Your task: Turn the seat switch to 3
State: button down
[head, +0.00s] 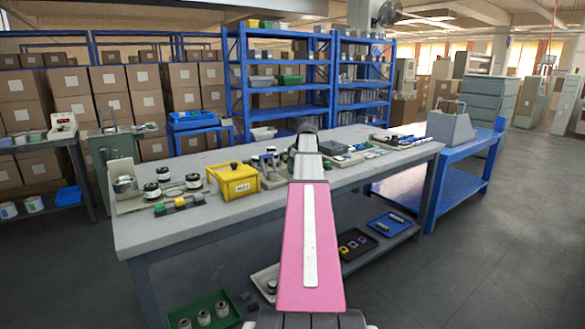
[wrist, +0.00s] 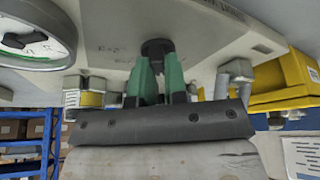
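In the wrist view, a dark round knob (wrist: 157,47) stands on a pale panel (wrist: 115,55) with faint printed markings. I take this to be the seat switch, but I cannot read its number or where it points. The two green fingers of my gripper (wrist: 158,62) reach to the knob, one on each side, with a narrow gap between them. Their tips overlap the knob, and whether they press on it is not clear. In the head view, my pink arm covers the gripper and the knob.
A round dial gauge (wrist: 32,38) is left of the knob, and metal fittings flank the fingers. A yellow box (head: 234,181) stands on the grey workbench (head: 150,235), with several dark-topped jars to its left. Blue shelves (head: 284,62) stand behind. The floor at right is clear.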

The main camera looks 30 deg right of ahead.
jog(key=shift+a+f, duration=0.1)
jog(key=m, duration=0.2)
jog(key=shift+m+t+h, duration=0.4)
jog(key=shift+m+h, duration=0.8)
jog(key=shift+m, duration=1.1)
jog(key=c, duration=1.1)
grip_release()
jog(key=shift+f, duration=0.1)
jog(key=shift+c, duration=0.2)
jog(key=v, duration=1.1)
